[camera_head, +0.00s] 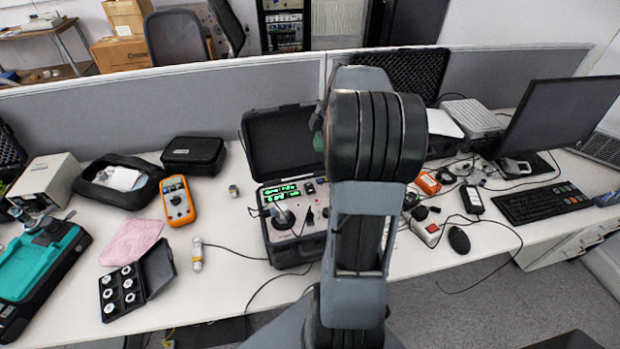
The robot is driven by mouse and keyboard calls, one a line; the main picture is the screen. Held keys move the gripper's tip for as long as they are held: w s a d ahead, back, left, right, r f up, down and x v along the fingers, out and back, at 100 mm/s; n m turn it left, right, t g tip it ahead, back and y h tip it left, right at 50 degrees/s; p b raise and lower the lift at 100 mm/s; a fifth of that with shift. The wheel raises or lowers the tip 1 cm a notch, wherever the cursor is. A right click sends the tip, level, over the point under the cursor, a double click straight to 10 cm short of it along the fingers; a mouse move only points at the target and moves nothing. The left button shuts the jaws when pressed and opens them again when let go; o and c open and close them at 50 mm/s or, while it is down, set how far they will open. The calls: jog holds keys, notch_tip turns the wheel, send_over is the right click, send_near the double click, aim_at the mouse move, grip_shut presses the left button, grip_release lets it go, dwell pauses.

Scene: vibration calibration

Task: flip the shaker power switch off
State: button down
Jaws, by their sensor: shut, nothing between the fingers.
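An open black case (297,255) with lit green digits on its panel stands on the desk at the picture's middle, left of my arm. It looks like the shaker unit. Its panel (285,192) carries small knobs, connectors and a round grey post. The power switch is too small to pick out, and I cannot tell its position. My arm rises in front of the case's right edge and hides part of that area. My gripper does not clearly show; the arm's large joint covers the middle of the view.
An orange multimeter (178,201), a pink cloth (131,241) and a small black box of round parts (155,268) lie to the left. A white box with a red top (429,231), a mouse (459,240) and a keyboard (543,203) lie to the right. Cables cross the desk. A grey partition (200,100) stands behind.

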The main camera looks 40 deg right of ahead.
jog(key=p, duration=0.2)
send_near(308, 185)
jog(key=x, duration=0.5)
jog(key=shift+w+a+f, duration=0.15)
jog(key=shift+w+a, duration=0.05)
jog(key=shift+a, duration=0.25)
jog(key=shift+f, duration=0.75)
jog(key=shift+d, duration=0.15)
